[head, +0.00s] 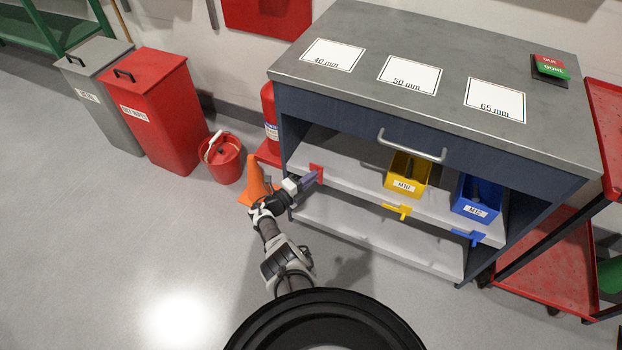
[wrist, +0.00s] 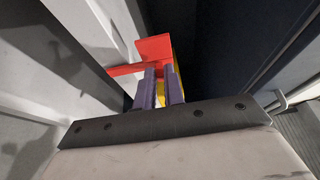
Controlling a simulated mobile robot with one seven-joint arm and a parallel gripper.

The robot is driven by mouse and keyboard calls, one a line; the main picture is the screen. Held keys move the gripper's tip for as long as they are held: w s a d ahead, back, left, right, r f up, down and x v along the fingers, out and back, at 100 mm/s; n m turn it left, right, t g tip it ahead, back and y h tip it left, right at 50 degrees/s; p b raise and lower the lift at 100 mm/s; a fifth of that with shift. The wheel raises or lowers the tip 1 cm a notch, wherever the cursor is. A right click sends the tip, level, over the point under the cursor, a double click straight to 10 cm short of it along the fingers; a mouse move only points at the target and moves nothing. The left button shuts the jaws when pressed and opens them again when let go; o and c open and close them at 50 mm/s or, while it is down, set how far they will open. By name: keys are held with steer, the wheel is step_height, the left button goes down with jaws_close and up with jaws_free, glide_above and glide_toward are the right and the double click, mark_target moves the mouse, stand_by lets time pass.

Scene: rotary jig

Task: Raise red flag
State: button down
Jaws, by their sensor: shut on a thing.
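The red flag (head: 317,170) is at the left end of the open shelf's front edge. In the wrist view its red plate (wrist: 153,48) and a red bar running left from it show just beyond my fingers. My gripper (head: 309,179) reaches the flag from the front left. Its two purple fingers (wrist: 160,74) are close together and shut on the red flag; the gripped part is mostly hidden between them. In the head view the flag's plate looks roughly upright; its exact angle is hard to tell.
A yellow flag (head: 398,211) and a blue flag (head: 468,238) sit farther right on the shelf edge, below a yellow bin (head: 407,174) and a blue bin (head: 477,198). A drawer handle (head: 411,146) juts out above. An orange cone (head: 257,184) stands close left of my gripper.

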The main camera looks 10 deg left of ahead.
steer(key=c, duration=1.5)
jaws_free()
steer(key=shift+s+a, duration=0.1)
steer(key=p+v, duration=0.2)
steer(key=v, duration=1.1)
steer(key=shift+s+a, duration=0.2)
steer(key=shift+s, duration=0.1)
